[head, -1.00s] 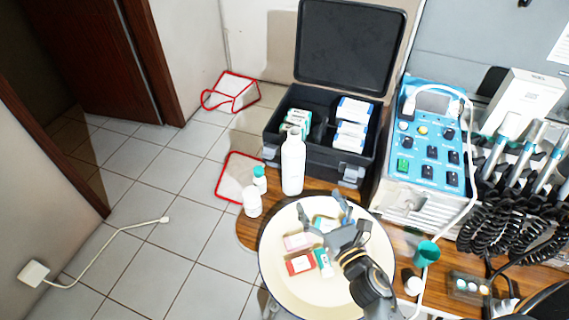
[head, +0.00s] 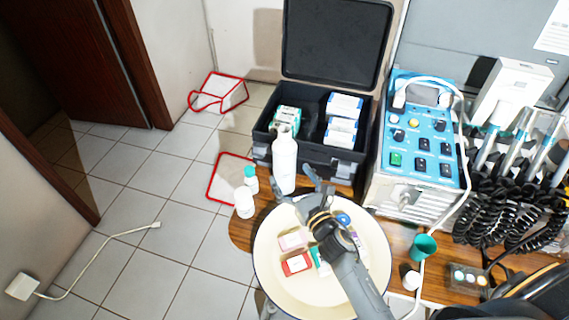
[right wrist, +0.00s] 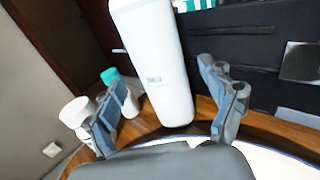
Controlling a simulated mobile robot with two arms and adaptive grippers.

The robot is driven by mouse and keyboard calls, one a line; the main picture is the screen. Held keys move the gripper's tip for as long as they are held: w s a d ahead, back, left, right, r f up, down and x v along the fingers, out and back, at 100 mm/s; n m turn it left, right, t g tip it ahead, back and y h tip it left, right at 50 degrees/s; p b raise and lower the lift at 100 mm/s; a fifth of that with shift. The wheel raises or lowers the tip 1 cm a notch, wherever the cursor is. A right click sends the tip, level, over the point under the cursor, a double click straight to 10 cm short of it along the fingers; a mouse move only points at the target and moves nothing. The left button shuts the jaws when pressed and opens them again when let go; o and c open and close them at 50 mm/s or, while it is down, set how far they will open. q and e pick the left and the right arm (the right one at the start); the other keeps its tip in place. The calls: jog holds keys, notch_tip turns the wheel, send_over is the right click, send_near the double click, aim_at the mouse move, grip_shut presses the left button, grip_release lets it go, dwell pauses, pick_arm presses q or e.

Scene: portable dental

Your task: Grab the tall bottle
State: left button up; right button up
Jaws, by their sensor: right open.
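The tall white bottle (head: 284,162) stands upright on the wooden tabletop, in front of the black case. My right gripper (head: 294,184) is open and empty, just in front of the bottle's lower part. In the right wrist view the bottle (right wrist: 160,60) rises between the two spread fingers of the right gripper (right wrist: 165,95), with a gap on each side. The bottle's top is cut off in that view. My left gripper is not in view.
A small teal-capped bottle (head: 251,178) and a white jar (head: 244,203) stand left of the tall bottle. A round cream tray (head: 275,275) with small boxes lies under my right arm. The open black case (head: 318,157) is close behind; a blue control unit (head: 420,140) stands right.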

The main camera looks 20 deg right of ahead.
aim_at(289, 172)
jog(key=w, duration=0.4)
jog(key=shift+w+a+p, duration=0.35)
jog(key=shift+w, duration=0.05)
jog(key=shift+s, duration=0.1)
jog(key=c, duration=1.3)
jog(key=shift+c, duration=0.7)
jog(key=shift+r, duration=0.2)
